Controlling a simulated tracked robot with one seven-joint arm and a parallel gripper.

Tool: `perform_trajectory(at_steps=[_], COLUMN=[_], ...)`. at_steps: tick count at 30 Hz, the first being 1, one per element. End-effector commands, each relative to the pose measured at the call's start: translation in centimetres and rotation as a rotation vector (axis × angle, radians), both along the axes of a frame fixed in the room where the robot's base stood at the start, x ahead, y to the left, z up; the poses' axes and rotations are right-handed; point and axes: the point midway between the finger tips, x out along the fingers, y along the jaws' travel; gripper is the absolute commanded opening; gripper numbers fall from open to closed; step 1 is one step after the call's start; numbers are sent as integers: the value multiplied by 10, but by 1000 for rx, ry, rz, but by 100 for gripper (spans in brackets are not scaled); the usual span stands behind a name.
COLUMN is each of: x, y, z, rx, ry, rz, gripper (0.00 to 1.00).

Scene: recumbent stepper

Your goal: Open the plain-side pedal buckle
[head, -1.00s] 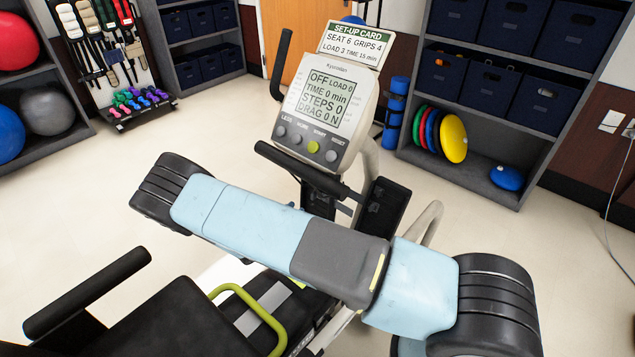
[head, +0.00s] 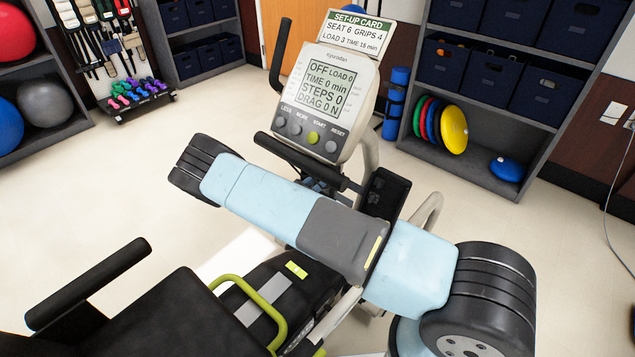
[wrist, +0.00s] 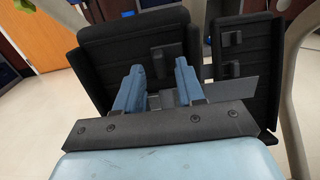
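My gripper (wrist: 158,84) shows in the wrist view with its two blue fingers apart. They point at a large black pedal (wrist: 105,50). A small dark buckle-like block (wrist: 163,60) stands on that pedal, seen just beyond and between the fingertips. I cannot tell whether the fingers touch it. A second black pedal (wrist: 240,75) with dark strap fittings is at the right. I cannot tell which pedal is the plain-side one, or whether a buckle is open. In the head view one black pedal (head: 386,193) shows behind my arm, which mostly hides the gripper and the other pedal.
The stepper's console (head: 330,100) stands above the pedals, with a black handlebar (head: 300,160) close behind my arm. The black seat (head: 165,325) and a green lever (head: 255,300) are at the front. Shelves (head: 490,150) stand back right. Floor at left is clear.

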Motion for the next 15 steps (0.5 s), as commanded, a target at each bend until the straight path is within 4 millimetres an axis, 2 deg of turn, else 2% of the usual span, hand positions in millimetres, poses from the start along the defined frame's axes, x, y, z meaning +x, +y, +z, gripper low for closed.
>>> perform_trajectory(at_steps=[12,15], x=[6,6], y=[-6,-6], z=[0,0], rx=[-1,0], ry=[1,0], rz=[0,0], gripper=[38,31])
